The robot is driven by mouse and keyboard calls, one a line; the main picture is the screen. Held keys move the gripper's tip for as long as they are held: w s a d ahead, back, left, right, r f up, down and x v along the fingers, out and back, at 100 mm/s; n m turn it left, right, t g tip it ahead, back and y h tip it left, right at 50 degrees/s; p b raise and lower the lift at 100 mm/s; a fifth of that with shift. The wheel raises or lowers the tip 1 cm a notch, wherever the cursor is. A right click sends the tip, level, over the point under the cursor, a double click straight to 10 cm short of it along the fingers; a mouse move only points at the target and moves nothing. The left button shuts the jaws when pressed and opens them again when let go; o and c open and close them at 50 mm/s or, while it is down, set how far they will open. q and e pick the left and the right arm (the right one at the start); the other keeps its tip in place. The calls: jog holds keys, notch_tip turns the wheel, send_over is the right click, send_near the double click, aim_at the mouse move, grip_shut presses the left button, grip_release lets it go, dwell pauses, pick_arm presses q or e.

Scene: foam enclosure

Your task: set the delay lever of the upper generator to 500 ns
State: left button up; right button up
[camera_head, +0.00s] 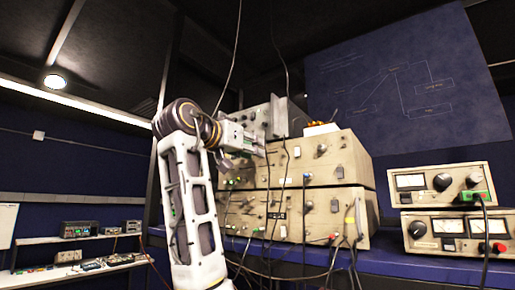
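The upper generator (346,158) is a beige box with knobs and small levers on its front. It is stacked on a similar lower generator (317,216). The gripper and arm cover part of the panel's left side. The fingers are too small and overlapped to show whether they are open or touching a lever. The delay lever and its scale marks cannot be made out.
A grey box with knobs (279,117) sits on top of the stack. Several cables hang in front of the panels. Two metered units (439,183) stand on the blue bench (400,264) at the right. A shelf (85,238) with small instruments is at the far left.

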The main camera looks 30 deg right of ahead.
jog(key=shift+p+x, duration=0.3)
jog(key=shift+x, duration=1.25)
grip_shut()
